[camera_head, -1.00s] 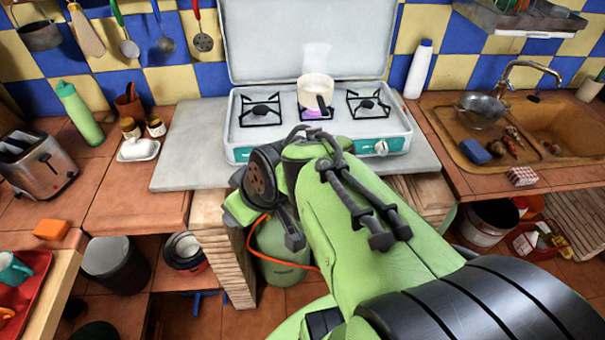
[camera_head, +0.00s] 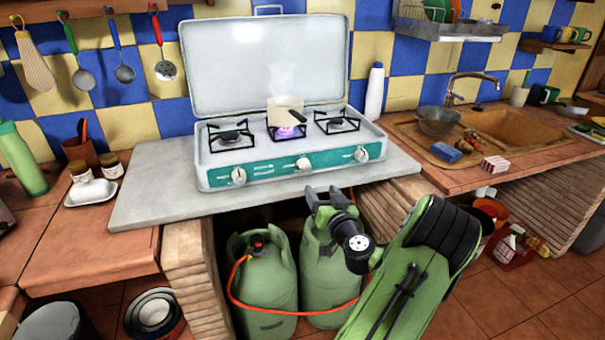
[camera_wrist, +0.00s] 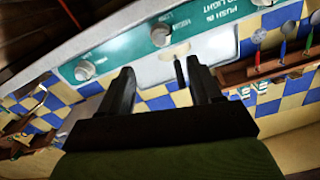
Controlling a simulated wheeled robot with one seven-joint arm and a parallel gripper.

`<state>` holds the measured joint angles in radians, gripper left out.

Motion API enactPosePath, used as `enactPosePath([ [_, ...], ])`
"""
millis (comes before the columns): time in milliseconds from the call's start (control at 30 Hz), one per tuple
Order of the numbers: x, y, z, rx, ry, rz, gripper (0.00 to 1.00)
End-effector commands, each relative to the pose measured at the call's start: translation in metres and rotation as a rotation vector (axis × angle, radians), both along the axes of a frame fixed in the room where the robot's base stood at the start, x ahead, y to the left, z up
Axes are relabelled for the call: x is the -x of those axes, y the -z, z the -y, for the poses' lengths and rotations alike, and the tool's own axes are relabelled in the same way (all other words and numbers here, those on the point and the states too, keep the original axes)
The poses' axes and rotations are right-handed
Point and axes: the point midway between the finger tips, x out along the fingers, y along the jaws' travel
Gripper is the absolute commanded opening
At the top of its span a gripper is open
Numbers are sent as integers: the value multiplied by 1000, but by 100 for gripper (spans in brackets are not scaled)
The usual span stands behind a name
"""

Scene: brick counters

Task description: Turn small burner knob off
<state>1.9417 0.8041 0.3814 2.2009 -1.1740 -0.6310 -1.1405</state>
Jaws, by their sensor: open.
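The white stove (camera_head: 210,165) has a teal front panel with three pale knobs: a left knob (camera_head: 238,176), a middle knob (camera_head: 303,164) and a right knob (camera_head: 361,154). A violet flame (camera_head: 285,131) burns at the small middle burner, under a cream pot (camera_head: 283,104). My gripper (camera_head: 326,194) is open, in front of and below the panel between the middle and right knobs, apart from them. In the wrist view, my gripper (camera_wrist: 161,69) has its fingers spread and empty; the middle knob (camera_wrist: 160,36) shows beyond them. The knobs' exact settings are too small to read.
The stove stands on a grey slab (camera_head: 150,200). Green gas cylinders (camera_head: 265,285) with an orange hose stand below it, beside brick supports. A sink (camera_head: 510,125) is at right, and a white bottle (camera_head: 375,90) stands behind the stove's right side.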

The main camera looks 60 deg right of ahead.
Motion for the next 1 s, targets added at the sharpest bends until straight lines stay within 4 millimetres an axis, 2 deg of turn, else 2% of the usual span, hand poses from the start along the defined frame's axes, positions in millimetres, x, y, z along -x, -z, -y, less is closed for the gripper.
enactPosePath([
  [100,-24,-4,21,4,-4,0,64],
  [400,-72,-2,70,3,-2,1,64],
  [600,-84,-1,83,-1,0,-1,64],
  [800,-84,0,83,-2,-1,-1,64],
  [833,-84,0,83,-1,-1,-1,62],
  [1000,-84,-1,83,-1,-1,-1,36],
])
